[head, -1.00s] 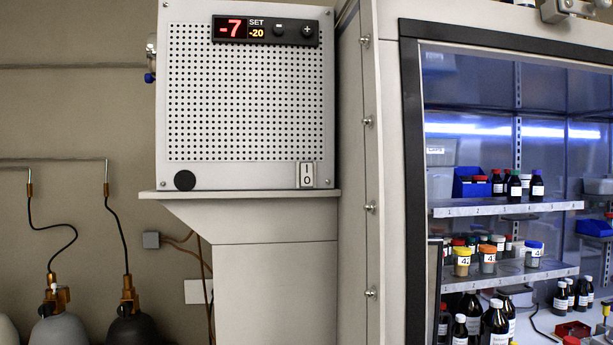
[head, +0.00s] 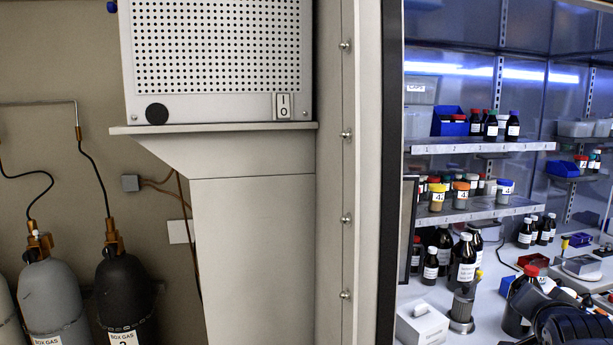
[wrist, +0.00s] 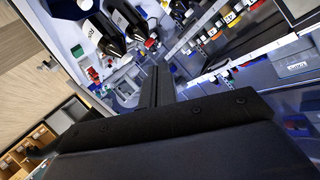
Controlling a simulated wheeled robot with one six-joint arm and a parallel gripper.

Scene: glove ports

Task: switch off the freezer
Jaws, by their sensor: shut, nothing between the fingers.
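The freezer unit (head: 217,45) is a pale box with a perforated front, on a bracket shelf at the upper left of the head view. Its top and display are out of frame. A white rocker switch (head: 283,106) marked I above O sits at its lower right corner; I cannot tell which side is pressed. My gripper (wrist: 157,82) shows in the wrist view with its dark fingers together and empty, in front of the cabinet interior. It is away from the switch, which the wrist view does not show.
A round black knob or cap (head: 157,114) is on the freezer's lower left. Gas cylinders (head: 125,292) stand below left. The glass-fronted cabinet at right holds bottle shelves (head: 480,147). A dark part of my arm (head: 570,325) shows at the lower right.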

